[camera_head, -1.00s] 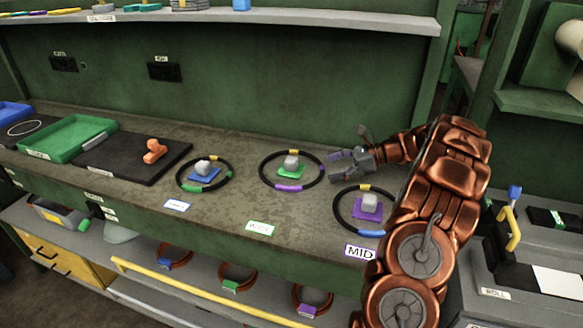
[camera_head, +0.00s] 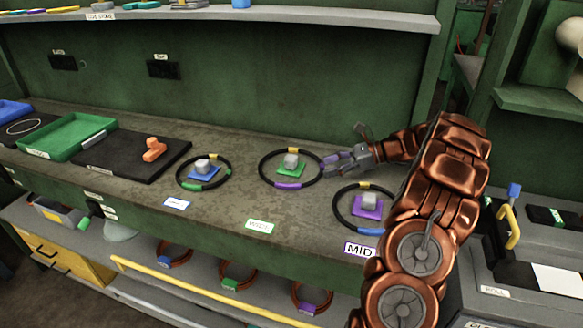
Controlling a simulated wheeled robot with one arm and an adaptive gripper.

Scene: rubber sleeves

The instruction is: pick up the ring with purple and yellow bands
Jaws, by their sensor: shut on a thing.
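The ring with purple and yellow bands (camera_head: 264,180) is the black middle ring on the bench, around a green square (camera_head: 291,171) with a grey block on it. Its yellow band (camera_head: 293,151) is at the back and its purple band (camera_head: 288,186) at the front. My gripper (camera_head: 326,166) is at the ring's right edge, with its fingertips shut on the rim. The ring still lies flat on the bench. The exact grip is small and partly hidden by the fingers.
A ring with blue and yellow bands (camera_head: 338,208) lies right, partly behind my arm, around a purple square. A ring with green and yellow bands (camera_head: 179,181) lies left. A black mat (camera_head: 115,166) with an orange piece and a green tray (camera_head: 62,143) stand farther left. A shelf (camera_head: 340,18) runs above.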

